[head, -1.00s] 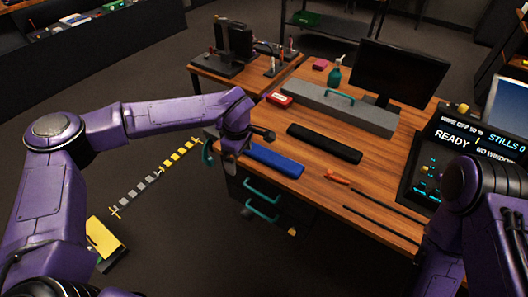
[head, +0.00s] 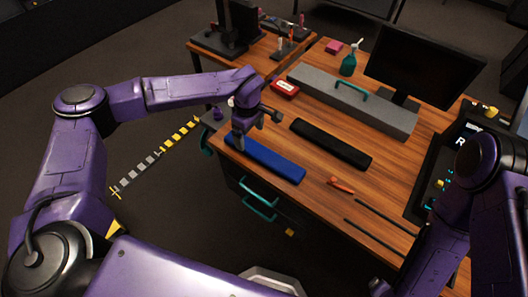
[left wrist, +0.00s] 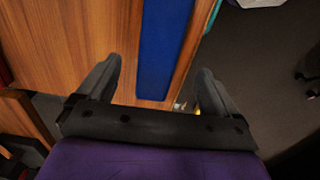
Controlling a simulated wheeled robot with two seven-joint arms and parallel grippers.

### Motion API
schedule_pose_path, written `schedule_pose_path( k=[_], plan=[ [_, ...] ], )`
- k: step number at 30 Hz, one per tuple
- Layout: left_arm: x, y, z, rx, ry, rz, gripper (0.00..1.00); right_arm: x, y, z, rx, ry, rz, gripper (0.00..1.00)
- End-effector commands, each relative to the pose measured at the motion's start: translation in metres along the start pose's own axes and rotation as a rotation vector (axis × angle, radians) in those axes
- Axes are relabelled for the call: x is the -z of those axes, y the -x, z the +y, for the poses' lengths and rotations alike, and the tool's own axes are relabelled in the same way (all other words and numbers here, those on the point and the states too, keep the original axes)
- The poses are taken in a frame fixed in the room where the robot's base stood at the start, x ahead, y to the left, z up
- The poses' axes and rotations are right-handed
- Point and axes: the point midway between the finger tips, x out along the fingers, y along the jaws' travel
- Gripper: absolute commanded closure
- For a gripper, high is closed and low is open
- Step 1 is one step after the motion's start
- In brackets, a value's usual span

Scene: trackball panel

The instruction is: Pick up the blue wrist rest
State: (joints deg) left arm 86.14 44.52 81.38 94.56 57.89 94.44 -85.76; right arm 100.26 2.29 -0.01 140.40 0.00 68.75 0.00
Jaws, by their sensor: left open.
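The blue wrist rest (head: 265,160) lies flat along the front left edge of the wooden desk. My left gripper (head: 256,130) hangs over the desk near the rest's left end. In the left wrist view the blue wrist rest (left wrist: 164,45) runs up from between the two spread fingers of the left gripper (left wrist: 160,85). The fingers are open and empty, and the rest's near end lies just ahead of them. My right arm shows at the right of the head view, but its gripper is not seen.
A black wrist rest (head: 331,144) lies parallel behind the blue one. A grey case (head: 350,108) with a teal handle stands farther back. An orange-handled tool (head: 341,185) lies to the right. The desk's front edge is close to the blue rest, with drawers (head: 262,196) below.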

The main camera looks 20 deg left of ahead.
Motion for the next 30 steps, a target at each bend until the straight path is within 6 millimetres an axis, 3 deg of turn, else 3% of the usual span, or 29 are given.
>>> schedule_pose_path(
  k=[9, 16, 17, 21, 23, 30],
  plan=[
    [0.000, -0.049, -0.001, 0.002, -0.003, -0.001, 0.06, 0.007, 0.017, 0.001, 0.000, 0.000, 0.001, 0.11],
    [0.000, -0.053, 0.000, 0.000, -0.004, 0.001, 0.06, 0.007, 0.016, 0.001, 0.000, 0.000, 0.001, 0.11],
    [0.000, -0.053, 0.000, 0.000, -0.004, 0.001, 0.10, 0.007, 0.016, 0.001, 0.000, 0.000, 0.001, 0.11],
    [0.000, -0.053, 0.000, 0.000, -0.004, 0.001, 0.55, 0.007, 0.016, 0.001, 0.000, 0.000, 0.000, 0.11],
    [0.000, -0.053, 0.000, 0.000, -0.004, 0.001, 0.72, 0.007, 0.016, 0.001, 0.000, 0.000, 0.000, 0.11],
    [0.000, -0.052, 0.001, -0.001, -0.004, 0.000, 0.72, 0.007, 0.016, 0.001, 0.000, 0.000, 0.001, 0.11]
  ],
)
